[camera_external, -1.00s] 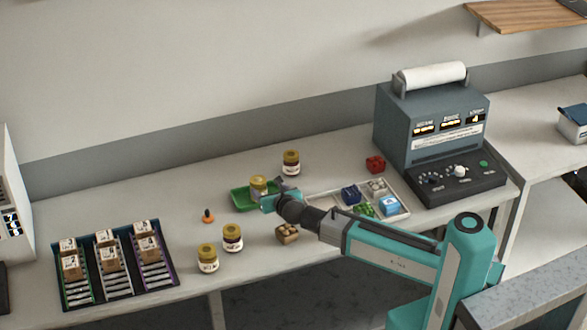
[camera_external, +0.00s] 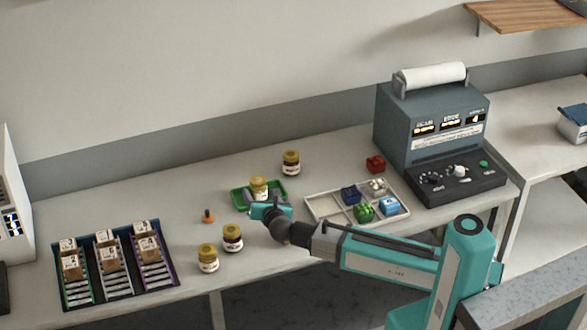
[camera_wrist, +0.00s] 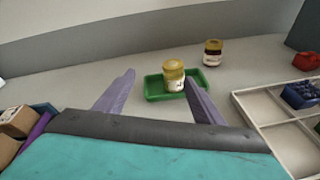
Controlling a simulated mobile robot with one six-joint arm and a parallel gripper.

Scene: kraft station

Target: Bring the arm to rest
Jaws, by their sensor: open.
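My gripper (camera_external: 266,201) is open, its two grey fingers spread and pointing toward the back of the bench. They also show in the wrist view (camera_wrist: 158,88), with nothing held between them. My turquoise arm reaches in from the right over the bench's front part. A gold-lidded jar (camera_external: 259,187) stands upright in a small green tray (camera_external: 236,199), just beyond my gripper. In the wrist view the jar (camera_wrist: 174,77) is seen near the right finger, which overlaps part of the green tray (camera_wrist: 152,88).
Two jars (camera_external: 208,259) (camera_external: 232,238) stand front-left, another (camera_external: 291,162) behind. Box racks (camera_external: 118,283) are left, a grey machine (camera_external: 432,130) back right. A small orange-based item (camera_external: 208,216) stands left.

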